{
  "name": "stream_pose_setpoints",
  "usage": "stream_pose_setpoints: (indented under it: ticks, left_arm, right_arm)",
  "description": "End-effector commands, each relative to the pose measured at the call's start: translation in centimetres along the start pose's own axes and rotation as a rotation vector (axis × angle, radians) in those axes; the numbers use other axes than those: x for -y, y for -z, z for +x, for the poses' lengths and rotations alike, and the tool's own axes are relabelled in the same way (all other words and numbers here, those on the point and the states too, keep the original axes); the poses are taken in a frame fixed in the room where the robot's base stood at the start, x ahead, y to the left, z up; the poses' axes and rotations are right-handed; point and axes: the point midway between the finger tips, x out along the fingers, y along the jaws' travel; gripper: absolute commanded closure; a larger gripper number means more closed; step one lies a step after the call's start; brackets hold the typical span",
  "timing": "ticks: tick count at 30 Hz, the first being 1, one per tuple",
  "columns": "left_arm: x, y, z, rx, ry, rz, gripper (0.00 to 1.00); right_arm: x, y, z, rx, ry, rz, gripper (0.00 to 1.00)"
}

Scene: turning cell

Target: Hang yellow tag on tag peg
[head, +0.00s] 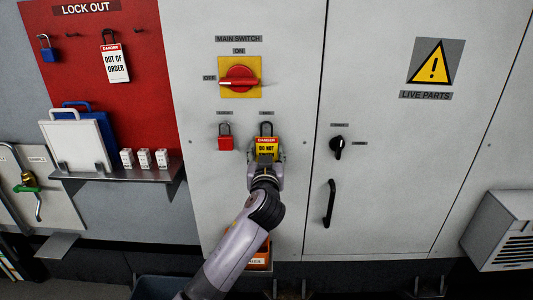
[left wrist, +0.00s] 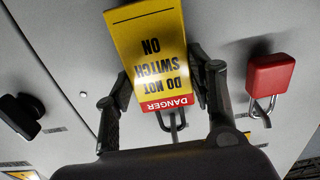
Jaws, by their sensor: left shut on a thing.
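The yellow tag (head: 265,149) has a red DANGER band and "DO NOT SWITCH ON" lettering. It is upright in front of the grey cabinet door, below the main switch. My left gripper (head: 265,158) is shut on the tag from below. In the left wrist view the tag (left wrist: 151,55) appears upside down between the two fingers of my left gripper (left wrist: 160,75). A dark loop (head: 266,128) stands above the tag's red band. The tag peg is not clearly visible, and I cannot tell whether the loop is around it. My right gripper is out of view.
A red padlock (head: 225,143) hangs just left of the tag; it also shows in the left wrist view (left wrist: 271,73). The red main switch (head: 239,77) is above. A black knob (head: 338,145) and handle (head: 329,203) are to the right. A shelf (head: 120,172) juts out at left.

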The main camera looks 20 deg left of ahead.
Motion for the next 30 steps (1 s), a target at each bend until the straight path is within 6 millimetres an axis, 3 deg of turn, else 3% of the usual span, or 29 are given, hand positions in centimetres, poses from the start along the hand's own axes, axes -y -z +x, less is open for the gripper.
stream_pose_setpoints:
  ticks: [2, 3, 13, 23, 30]
  left_arm:
    - [0.0, 0.0, 0.0, 0.0, 0.0, 0.0, 0.77]
    - [0.0, 0.0, 0.0, 0.0, 0.0, 0.0, 0.48]
    - [0.0, 0.0, 0.0, 0.0, 0.0, 0.0, 0.26]
    - [0.0, -0.1, -0.1, 0.001, 0.0, 0.0, 0.26]
    - [0.0, -0.1, -2.9, 0.001, -0.001, -0.002, 0.26]
  right_arm:
    - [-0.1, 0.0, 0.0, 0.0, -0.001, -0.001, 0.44]
    - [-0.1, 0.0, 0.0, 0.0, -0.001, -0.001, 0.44]
    - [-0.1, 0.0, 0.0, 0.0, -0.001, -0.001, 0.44]
    - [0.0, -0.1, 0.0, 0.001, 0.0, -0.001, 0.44]
    - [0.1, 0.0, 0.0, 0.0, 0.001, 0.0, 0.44]
